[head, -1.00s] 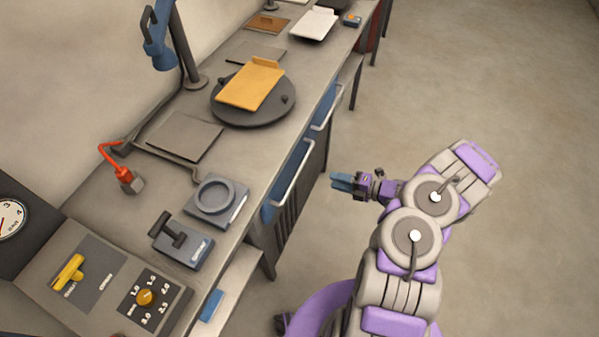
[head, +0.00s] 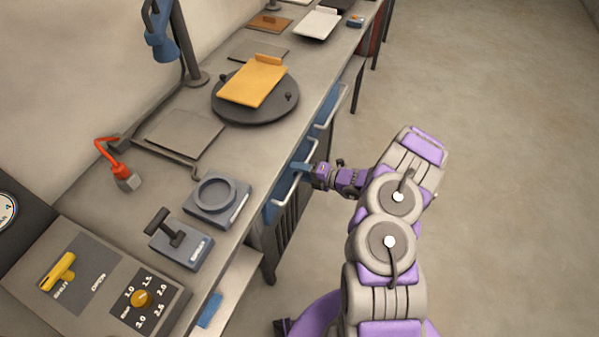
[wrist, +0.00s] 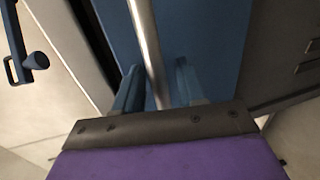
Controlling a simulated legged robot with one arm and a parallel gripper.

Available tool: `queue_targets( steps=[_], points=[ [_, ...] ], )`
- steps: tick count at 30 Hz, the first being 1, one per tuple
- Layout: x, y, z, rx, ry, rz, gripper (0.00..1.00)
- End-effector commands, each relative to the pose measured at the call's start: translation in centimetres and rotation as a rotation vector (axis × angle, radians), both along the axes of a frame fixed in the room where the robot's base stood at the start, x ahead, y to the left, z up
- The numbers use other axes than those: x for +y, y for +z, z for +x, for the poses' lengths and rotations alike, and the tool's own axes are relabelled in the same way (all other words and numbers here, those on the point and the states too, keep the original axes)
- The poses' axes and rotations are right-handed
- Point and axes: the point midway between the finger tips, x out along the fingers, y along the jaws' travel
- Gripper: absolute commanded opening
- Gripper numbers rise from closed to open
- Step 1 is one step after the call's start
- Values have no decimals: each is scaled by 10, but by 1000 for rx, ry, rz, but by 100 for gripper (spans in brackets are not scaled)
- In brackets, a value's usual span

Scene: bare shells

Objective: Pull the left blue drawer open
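The left blue drawer (head: 271,211) is the nearer of two in the bench front, and its front looks flush with the bench. Its pale bar handle (head: 287,190) runs along the front. My gripper (head: 300,168) is at the handle's far half. In the wrist view, the blue drawer front (wrist: 207,35) fills the middle, and the metal handle (wrist: 147,45) passes between the two blue fingers of my gripper (wrist: 158,88). The fingers are apart, one on each side of the bar, with gaps visible. The drawer's inside is hidden.
A second blue drawer with a handle (head: 330,108) lies farther along the bench (head: 262,148). The benchtop holds a turntable (head: 282,109) with a yellow board, a lamp and a control panel (head: 100,290). The floor to the right is clear.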

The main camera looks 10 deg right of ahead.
Motion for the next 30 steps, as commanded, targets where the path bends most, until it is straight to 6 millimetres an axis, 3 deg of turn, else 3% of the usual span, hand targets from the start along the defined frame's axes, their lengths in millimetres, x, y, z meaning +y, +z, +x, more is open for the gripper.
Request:
queue_targets(
  steps=[7, 19, 30],
  points=[
    [0, 0, 1, 0, -1, 0, 39],
    [2, -1, 0, 1, 2, -3, 1],
    [2, -2, 0, 4, 4, -2, 0]
  ],
)
